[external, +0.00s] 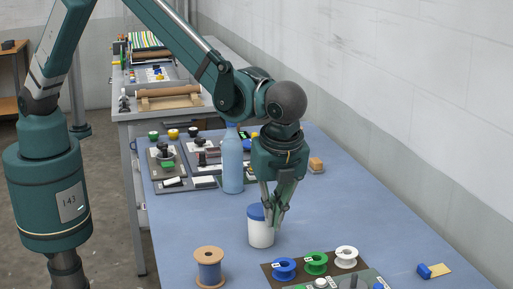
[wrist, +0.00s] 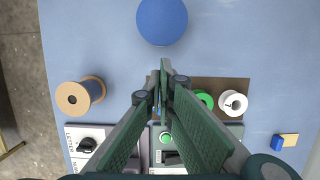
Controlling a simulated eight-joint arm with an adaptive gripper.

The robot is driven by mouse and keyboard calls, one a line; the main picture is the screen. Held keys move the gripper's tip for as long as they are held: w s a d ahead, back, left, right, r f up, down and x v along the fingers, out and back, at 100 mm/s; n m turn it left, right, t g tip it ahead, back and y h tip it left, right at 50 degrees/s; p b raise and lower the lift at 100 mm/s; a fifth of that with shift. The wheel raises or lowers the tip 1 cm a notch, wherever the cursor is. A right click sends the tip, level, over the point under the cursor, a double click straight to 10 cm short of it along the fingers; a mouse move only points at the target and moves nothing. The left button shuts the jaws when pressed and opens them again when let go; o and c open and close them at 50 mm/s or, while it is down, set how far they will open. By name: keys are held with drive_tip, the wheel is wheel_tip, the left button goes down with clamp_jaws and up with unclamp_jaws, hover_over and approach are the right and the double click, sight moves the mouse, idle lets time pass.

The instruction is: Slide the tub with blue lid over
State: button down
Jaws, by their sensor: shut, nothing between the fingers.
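The white tub with the blue lid (external: 259,230) stands upright on the blue table, in the middle of the external view. In the wrist view its round blue lid (wrist: 162,20) shows at the top, just beyond my fingertips. My gripper (external: 274,222) points down and is shut and empty. In the external view its fingertips overlap the tub's right side. In the wrist view the fingertips (wrist: 163,68) meet a little short of the lid, with a small gap in the picture. I cannot tell whether they touch the tub.
A wooden spool (external: 209,268) stands left of the tub. Blue, green and white spools (external: 316,263) sit on a brown mat in front. A blue bottle (external: 232,163) stands behind. A blue and tan block (external: 433,270) lies right.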

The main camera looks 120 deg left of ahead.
drive_tip(key=shift+x, duration=4.25)
drive_tip(key=s+a+b, duration=0.4)
drive_tip(key=s+a, duration=1)
drive_tip(key=shift+s+a+b, duration=0.2)
drive_tip(key=shift+b, duration=0.15)
drive_tip(key=shift+r, duration=0.1)
drive_tip(key=p+v, duration=0.3)
drive_tip(key=v, duration=0.6)
drive_tip(key=shift+r+p, duration=0.4)
drive_tip(key=shift+d, duration=0.15)
